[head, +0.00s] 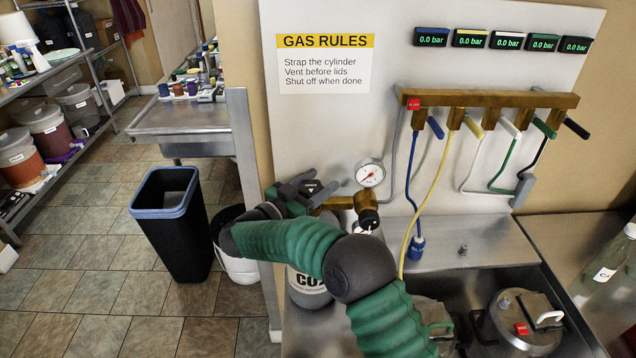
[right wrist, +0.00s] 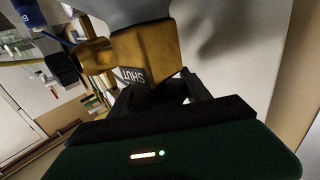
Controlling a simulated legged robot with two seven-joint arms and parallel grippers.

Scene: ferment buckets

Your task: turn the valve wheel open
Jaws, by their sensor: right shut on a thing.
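A grey CO2 cylinder (head: 306,293) stands at the bench edge, partly hidden behind my green right arm. On top of it is a brass valve and regulator body (head: 340,202) with a round gauge (head: 369,173) and a black knob (head: 368,216). My right gripper (head: 303,190) is shut on the dark valve wheel at the left end of the brass body. The wheel is mostly hidden by the fingers. In the right wrist view the fingers close below the brass block (right wrist: 146,58), beside a dark label reading "SHUT" (right wrist: 133,76). My left gripper is not in view.
A brass manifold (head: 490,98) with coloured handles and hoses is on the white panel (head: 400,60), under displays reading 0.0 bar. A sink with a lidded steel vessel (head: 515,320) is at right. A black bin (head: 172,230) and white bucket (head: 238,265) stand left on the floor.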

